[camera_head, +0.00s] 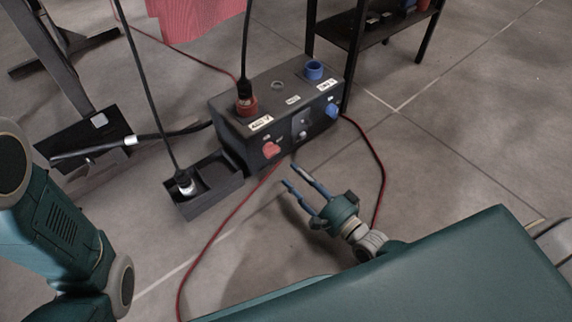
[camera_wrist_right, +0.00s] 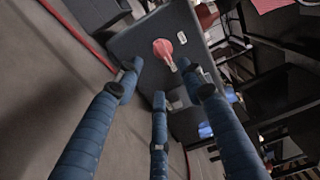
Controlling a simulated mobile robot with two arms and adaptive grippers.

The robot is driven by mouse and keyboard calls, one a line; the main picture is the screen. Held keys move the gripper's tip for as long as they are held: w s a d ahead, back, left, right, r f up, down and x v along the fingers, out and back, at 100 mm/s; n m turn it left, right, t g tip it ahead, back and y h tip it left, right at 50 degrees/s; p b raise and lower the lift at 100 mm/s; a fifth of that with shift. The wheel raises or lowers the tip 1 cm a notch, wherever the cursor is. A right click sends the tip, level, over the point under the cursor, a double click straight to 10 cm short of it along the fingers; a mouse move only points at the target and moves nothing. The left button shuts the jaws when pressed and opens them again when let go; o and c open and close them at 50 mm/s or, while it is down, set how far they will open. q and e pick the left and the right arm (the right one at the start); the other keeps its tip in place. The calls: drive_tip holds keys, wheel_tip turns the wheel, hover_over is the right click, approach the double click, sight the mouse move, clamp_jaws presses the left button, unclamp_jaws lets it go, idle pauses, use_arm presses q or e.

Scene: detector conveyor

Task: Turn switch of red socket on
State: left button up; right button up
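A dark socket box (camera_head: 228,131) stands on the floor in the head view. On its top are a red socket (camera_head: 247,106) with a black plug and cable in it, and a blue socket (camera_head: 313,69). On its front are a red switch (camera_head: 271,150) and a blue switch (camera_head: 331,111). My right gripper (camera_head: 303,180) is open and empty, in front of and below the red switch, apart from it. In the right wrist view the red switch (camera_wrist_right: 164,49) shows beyond the spread blue fingers (camera_wrist_right: 158,90). My left arm shows at the left edge; its gripper is out of view.
A black open tray (camera_head: 222,184) with a plug in it adjoins the box at the left. Red cables (camera_head: 228,222) run along the floor. A black shelf (camera_head: 355,30) stands behind at the right.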

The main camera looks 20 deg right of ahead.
drive_tip(key=shift+v, duration=1.55)
drive_tip(key=shift+r, duration=0.1)
